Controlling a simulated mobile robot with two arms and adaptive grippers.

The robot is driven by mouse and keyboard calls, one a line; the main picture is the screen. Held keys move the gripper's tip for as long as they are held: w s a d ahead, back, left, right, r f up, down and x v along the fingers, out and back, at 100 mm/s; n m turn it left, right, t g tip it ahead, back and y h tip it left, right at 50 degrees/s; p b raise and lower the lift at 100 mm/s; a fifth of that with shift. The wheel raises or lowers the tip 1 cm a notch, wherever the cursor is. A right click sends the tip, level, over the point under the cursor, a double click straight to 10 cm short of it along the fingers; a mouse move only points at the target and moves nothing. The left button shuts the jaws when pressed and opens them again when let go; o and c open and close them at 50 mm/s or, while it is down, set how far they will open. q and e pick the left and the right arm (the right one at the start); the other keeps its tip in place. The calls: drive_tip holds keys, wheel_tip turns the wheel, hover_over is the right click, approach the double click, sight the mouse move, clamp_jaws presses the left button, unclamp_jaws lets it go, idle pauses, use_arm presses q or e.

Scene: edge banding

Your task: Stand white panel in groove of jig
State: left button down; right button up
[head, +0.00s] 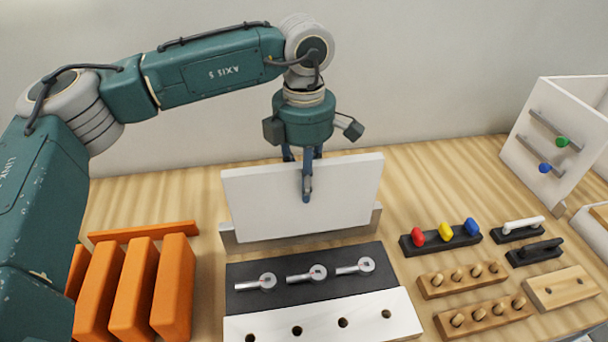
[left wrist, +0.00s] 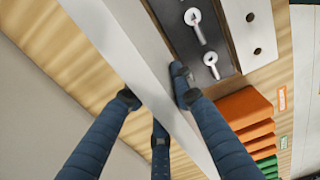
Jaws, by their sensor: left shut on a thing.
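The white panel (head: 345,195) is upright, slightly tilted in the head view, with its lower edge at the grey jig (head: 228,238). The jig shows as a low strip with raised ends behind the black tool mat. I cannot tell whether the panel's lower edge is inside the groove. My left gripper (head: 306,185) comes down from above and is shut on the panel's upper edge, one finger in front and the others behind. In the left wrist view the panel (left wrist: 140,60) runs diagonally between the blue fingers (left wrist: 155,97). My right gripper is not in view.
Orange blocks (head: 135,285) stand at the left. A black mat (head: 310,279) with three metal tools and a white strip with holes (head: 320,318) lie in front. Coloured knobs (head: 440,237) and wooden peg blocks (head: 462,279) are at the right, near a white cabinet (head: 540,130).

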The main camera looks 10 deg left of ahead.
sight(304, 206)
use_arm(q)
drive_tip(key=shift+w+f+b, duration=0.1)
drive_tip(key=shift+f+b, duration=2.4)
drive_tip(key=shift+f, duration=1.05)
drive_tip(key=c, duration=1.4)
unclamp_jaws()
drive_tip(key=shift+f, duration=0.1)
drive_tip(key=shift+r+p, duration=1.75)
drive_tip(key=shift+r, duration=1.85)
